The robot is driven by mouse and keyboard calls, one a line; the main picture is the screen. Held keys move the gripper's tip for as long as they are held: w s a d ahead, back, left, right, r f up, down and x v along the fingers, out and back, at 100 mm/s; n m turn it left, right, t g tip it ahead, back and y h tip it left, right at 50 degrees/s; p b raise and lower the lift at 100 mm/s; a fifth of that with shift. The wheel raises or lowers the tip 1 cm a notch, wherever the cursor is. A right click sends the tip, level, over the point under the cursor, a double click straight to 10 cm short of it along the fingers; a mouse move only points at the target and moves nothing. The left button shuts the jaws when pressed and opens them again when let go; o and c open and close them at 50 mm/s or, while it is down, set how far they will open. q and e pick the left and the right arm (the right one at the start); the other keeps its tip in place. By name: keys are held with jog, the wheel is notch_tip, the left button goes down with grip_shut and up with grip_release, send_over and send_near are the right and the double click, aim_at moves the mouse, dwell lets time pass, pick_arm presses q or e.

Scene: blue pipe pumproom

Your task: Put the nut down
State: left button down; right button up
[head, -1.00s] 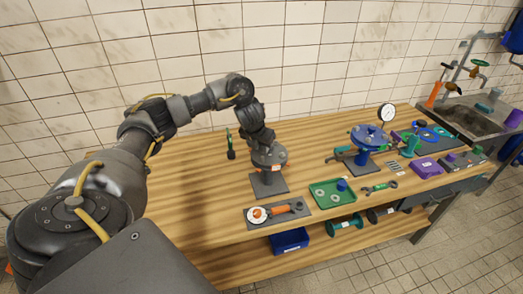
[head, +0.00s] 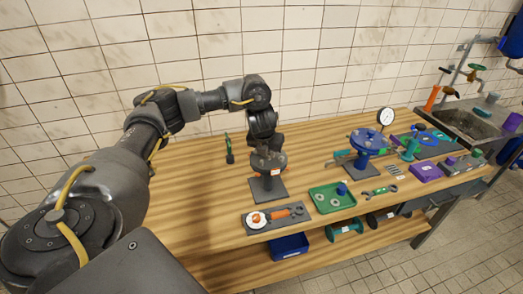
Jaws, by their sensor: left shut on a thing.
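My left gripper (head: 266,150) points down at the top of a grey flanged pipe stand (head: 270,188) on the wooden bench. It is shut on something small. The jaws and flange top overlap in the picture, so I cannot make out the nut or tell whether it touches the flange. A green tray (head: 325,208) to the right of the stand holds pale rings and a blue piece. My right gripper is out of view.
A dark mat (head: 256,226) with a white dish and an orange-handled tool lies in front of the stand. A blue flanged pipe (head: 366,147), a gauge (head: 386,117) and a wrench (head: 380,191) are further right. Bare bench (head: 215,185) lies left of the stand.

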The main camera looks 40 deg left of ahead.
pick_arm(q)
jog(key=s+d+f+n+g+y+b, duration=0.1)
jog(key=d+f+n+g+b, duration=0.15)
jog(key=d+n, duration=0.4)
jog(key=s+d+f+n+g+y+b, duration=0.1)
jog(key=s+d+f+n+y+b, duration=0.15)
jog(key=d+n, duration=0.4)
jog(key=s+d+n+g+h+b, duration=0.5)
jog(key=s+d+n+b, duration=0.2)
jog(key=n, duration=1.1)
jog(key=shift+s+d+f+n+b, duration=0.3)
jog(key=shift+s+d+f+b, duration=0.1)
jog(key=shift+s, duration=0.1)
